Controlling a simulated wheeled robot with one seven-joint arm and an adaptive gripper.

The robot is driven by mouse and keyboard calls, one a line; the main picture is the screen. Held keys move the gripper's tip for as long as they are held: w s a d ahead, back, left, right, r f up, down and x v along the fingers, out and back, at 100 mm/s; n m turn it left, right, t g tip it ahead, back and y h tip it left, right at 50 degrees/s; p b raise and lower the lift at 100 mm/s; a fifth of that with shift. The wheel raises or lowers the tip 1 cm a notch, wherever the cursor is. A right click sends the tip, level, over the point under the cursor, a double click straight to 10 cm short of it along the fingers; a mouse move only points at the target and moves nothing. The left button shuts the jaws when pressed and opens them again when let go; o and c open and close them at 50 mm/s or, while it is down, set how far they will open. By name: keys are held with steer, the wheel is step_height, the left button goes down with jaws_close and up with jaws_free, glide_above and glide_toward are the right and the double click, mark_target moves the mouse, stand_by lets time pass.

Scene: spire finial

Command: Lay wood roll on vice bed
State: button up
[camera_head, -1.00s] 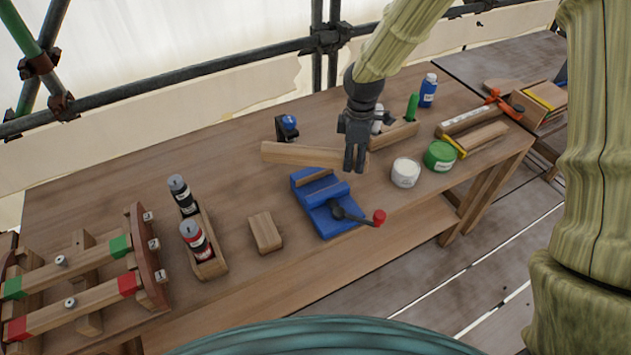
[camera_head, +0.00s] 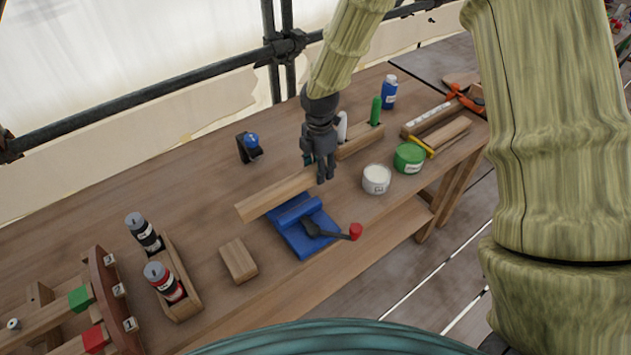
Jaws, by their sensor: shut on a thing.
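The wood roll (camera_head: 275,196) is a long pale wooden piece, seen at the middle of the bench. My gripper (camera_head: 324,178) is shut on its right end. The piece slants down to the left and its left end passes over the back left corner of the blue vice (camera_head: 301,226). I cannot tell whether it touches the vice or hangs above it. The vice has a blue bed and jaw, with a dark handle ending in a red knob (camera_head: 355,231) at its front right. The held piece hides the back part of the vice.
A wooden block (camera_head: 238,260) lies left of the vice. A white tub (camera_head: 376,179) and a green tin (camera_head: 409,158) stand to the right. A rack with bottles (camera_head: 178,287) is at left. A small blue-topped tool (camera_head: 249,146) stands behind. Bench between them is clear.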

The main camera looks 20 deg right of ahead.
steer(key=shift+f+p, duration=0.7)
steer(key=shift+f, duration=2.05)
steer(key=o, duration=1.3)
steer(key=shift+f, duration=0.1)
steer(key=shift+c, duration=0.2)
steer(key=shift+r+b, duration=1.7)
steer(key=shift+r, duration=4.4)
